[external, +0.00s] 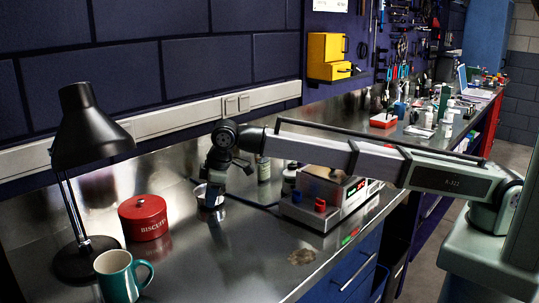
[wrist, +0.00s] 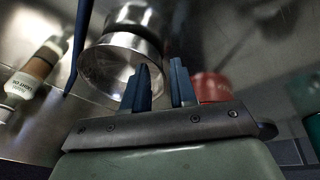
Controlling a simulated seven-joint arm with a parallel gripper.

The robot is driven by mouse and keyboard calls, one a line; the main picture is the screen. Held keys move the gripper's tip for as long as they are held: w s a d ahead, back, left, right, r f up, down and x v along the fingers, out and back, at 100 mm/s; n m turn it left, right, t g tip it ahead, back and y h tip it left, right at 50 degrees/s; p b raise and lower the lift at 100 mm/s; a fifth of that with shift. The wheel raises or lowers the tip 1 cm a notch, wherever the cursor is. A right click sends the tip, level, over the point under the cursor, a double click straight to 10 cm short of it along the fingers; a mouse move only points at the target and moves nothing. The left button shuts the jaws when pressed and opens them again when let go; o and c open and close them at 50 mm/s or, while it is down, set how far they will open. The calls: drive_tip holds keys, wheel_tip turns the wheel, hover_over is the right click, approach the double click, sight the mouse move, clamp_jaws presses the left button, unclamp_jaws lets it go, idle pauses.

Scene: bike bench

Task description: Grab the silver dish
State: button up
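The silver dish (external: 203,201) stands on the steel bench near the back wall, partly hidden behind my gripper in the external view. In the wrist view the round, shiny dish (wrist: 108,72) is just beyond my fingers. My gripper (wrist: 160,66) points at it with two dark blue fingers held apart. The left finger overlaps the dish's right side; the right finger is to the right of it. I cannot tell whether a finger touches the rim. In the external view my gripper (external: 214,188) hangs down low at the dish.
A red biscuit tin (external: 143,220), teal mug (external: 118,277) and black lamp (external: 88,130) stand left. A metal device with red knobs (external: 325,200) stands right. A labelled bottle (wrist: 35,70) is left of the dish in the wrist view. The bench front is mostly clear.

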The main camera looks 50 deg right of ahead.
clamp_jaws()
idle(0.4)
